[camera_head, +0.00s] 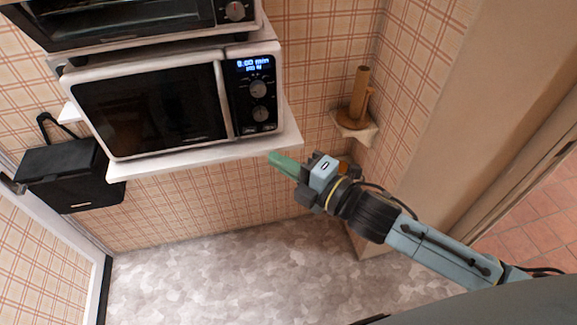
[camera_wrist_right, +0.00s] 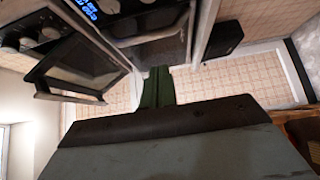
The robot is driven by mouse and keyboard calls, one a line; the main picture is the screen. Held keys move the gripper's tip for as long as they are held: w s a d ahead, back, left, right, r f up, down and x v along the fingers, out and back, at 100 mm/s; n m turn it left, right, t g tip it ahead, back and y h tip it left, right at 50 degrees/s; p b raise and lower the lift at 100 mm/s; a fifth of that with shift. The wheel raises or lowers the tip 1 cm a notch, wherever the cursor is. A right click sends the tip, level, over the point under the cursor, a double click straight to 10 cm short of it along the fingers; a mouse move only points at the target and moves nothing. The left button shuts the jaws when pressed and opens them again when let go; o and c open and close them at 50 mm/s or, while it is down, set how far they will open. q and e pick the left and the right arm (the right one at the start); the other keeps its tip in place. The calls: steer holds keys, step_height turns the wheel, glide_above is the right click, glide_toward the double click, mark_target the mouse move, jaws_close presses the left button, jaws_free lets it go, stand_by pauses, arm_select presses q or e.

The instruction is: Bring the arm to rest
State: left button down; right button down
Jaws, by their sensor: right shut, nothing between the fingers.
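My right gripper (camera_head: 284,164) reaches in from the right in the head view. Its green fingers are together and empty, near the right front corner of the white shelf (camera_head: 200,157) under the microwave. In the right wrist view the closed green fingers (camera_wrist_right: 157,88) point forward, with nothing between them. My left gripper does not show in either view.
A white microwave (camera_head: 150,105) with a lit display stands on the shelf. Another oven (camera_head: 140,20) is above it. A black box (camera_head: 70,175) hangs at the left. A wooden holder (camera_head: 357,100) sits on a small corner shelf (camera_head: 354,130). The floor (camera_head: 230,275) is clear.

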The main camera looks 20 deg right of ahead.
steer(key=s+d+f+m+g+h+b, duration=0.1)
steer(key=d+f+m+h, duration=0.25)
steer(key=f, duration=0.85)
steer(key=s+d+f+m+g+h+b, duration=0.15)
steer(key=d+f+m, duration=0.35)
steer(key=f, duration=0.7)
steer(key=s+d+f+m+g+h+b, duration=0.1)
steer(key=s+d+f+m+g+h, duration=0.25)
steer(key=f, duration=0.85)
steer(key=s+d+f+m+g+h+b, duration=0.1)
steer(key=s+d+f+m, duration=0.15)
steer(key=s+f, duration=0.35)
steer(key=s+d+f+m+g+h, duration=0.1)
steer(key=s+f+m, duration=0.2)
steer(key=s+f, duration=0.35)
steer(key=s+f+m+g, duration=0.1)
steer(key=s+f+g, duration=0.1)
steer(key=s+f, duration=0.2)
steer(key=s+a+f+m+g+b, duration=0.1)
steer(key=s+f, duration=0.3)
steer(key=s, duration=0.5)
steer(key=s+a+f+m+g+b, duration=0.1)
steer(key=s+f+m+g, duration=0.1)
steer(key=s, duration=0.5)
steer(key=shift+s+f+m+g, duration=0.3)
steer(key=shift+f+m, duration=0.35)
steer(key=shift+f, duration=0.3)
